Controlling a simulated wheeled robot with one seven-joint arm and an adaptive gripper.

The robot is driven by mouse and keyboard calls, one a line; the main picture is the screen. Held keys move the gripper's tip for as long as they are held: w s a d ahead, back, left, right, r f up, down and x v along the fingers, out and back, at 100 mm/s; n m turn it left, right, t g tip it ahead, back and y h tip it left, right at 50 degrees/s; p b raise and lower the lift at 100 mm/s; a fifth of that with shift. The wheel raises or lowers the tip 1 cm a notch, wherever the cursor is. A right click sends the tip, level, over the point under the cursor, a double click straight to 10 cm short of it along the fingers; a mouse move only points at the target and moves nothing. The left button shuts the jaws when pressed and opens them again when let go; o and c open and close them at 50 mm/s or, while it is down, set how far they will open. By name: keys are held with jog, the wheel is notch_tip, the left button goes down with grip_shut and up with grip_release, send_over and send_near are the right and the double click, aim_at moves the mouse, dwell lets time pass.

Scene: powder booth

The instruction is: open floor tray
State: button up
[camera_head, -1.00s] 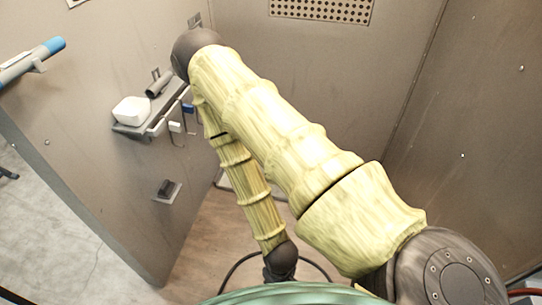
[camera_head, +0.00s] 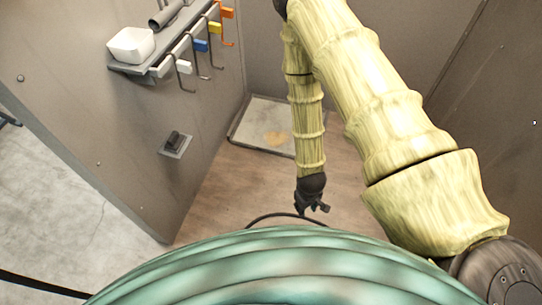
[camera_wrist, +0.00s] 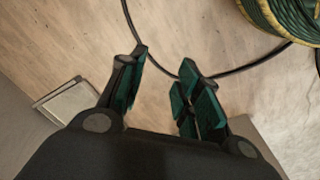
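The floor tray (camera_head: 252,145) is a shallow grey-rimmed tray with a pale inside and a tan patch, lying on the floor at the back of the booth. My arm hides part of its right side. My gripper (camera_head: 314,205) hangs over the wooden floor, nearer to me than the tray and a little to its right.
A wall shelf (camera_head: 160,62) at left holds a white tub (camera_head: 131,45), with coloured hooks along its edge. A switch (camera_head: 175,144) is on the left wall. A black cable (camera_head: 282,216) curves across the floor. Walls close in behind and at right.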

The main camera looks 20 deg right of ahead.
jog(key=w+d+f+n+b, duration=0.2)
jog(key=w+f+b, duration=0.8)
jog(key=w, duration=0.4)
jog(key=n+t+b, duration=0.1)
jog(key=n+b, duration=0.6)
jog(key=b, duration=1.5)
send_near(271, 151)
jog(key=shift+h, duration=0.3)
jog(key=f+b, duration=0.1)
jog(key=f, duration=0.1)
jog(key=w+f+b, duration=0.1)
jog(key=f+b, duration=0.1)
jog(key=f, duration=0.1)
jog(key=f+b, duration=0.2)
jog(key=f, duration=0.1)
jog(key=shift+w+d, duration=0.15)
jog(key=shift+w, duration=0.05)
